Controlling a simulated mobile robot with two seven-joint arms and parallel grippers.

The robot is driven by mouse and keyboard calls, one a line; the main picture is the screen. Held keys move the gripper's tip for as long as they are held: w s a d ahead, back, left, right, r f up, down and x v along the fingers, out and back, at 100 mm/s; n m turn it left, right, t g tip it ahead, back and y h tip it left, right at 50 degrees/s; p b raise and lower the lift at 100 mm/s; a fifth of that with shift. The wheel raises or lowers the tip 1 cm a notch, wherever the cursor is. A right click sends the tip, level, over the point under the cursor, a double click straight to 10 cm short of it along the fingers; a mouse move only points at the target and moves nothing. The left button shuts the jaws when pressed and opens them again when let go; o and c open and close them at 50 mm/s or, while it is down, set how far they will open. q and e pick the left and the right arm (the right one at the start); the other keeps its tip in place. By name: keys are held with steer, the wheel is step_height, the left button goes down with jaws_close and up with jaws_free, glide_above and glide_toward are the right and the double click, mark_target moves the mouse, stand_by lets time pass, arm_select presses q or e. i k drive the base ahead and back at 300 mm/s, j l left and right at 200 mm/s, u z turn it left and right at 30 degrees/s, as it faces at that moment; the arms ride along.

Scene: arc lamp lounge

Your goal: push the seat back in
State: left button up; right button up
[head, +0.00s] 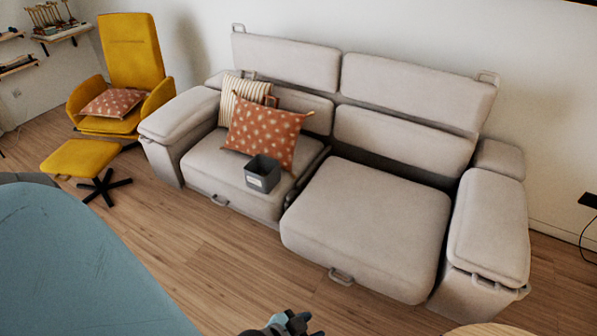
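The grey two-seat sofa (300,60) stands against the wall. Its right seat (365,225) juts forward, well past the left seat (225,165). A metal loop handle (341,276) is on the right seat's front edge, and a similar handle (219,200) is on the left seat's front. The right seat's top is bare. What looks like my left gripper (290,324) shows only in part at the bottom edge, in front of and apart from the sofa; its fingers are not clear. My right gripper is not in view.
A grey box (262,174) and cushions, one orange (265,132), rest on the left seat. A yellow armchair (130,60) and footstool (82,157) stand left. A blue-grey surface (80,270) fills the lower left. Wooden floor (210,255) is clear before the sofa.

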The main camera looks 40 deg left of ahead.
mark_target(383, 233)
steer(key=u, duration=0.9)
steer(key=i+j+u, duration=0.25)
steer(key=i, duration=0.2)
steer(key=i+j+u, duration=0.15)
steer(key=i+u, duration=0.15)
steer(key=i, duration=0.2)
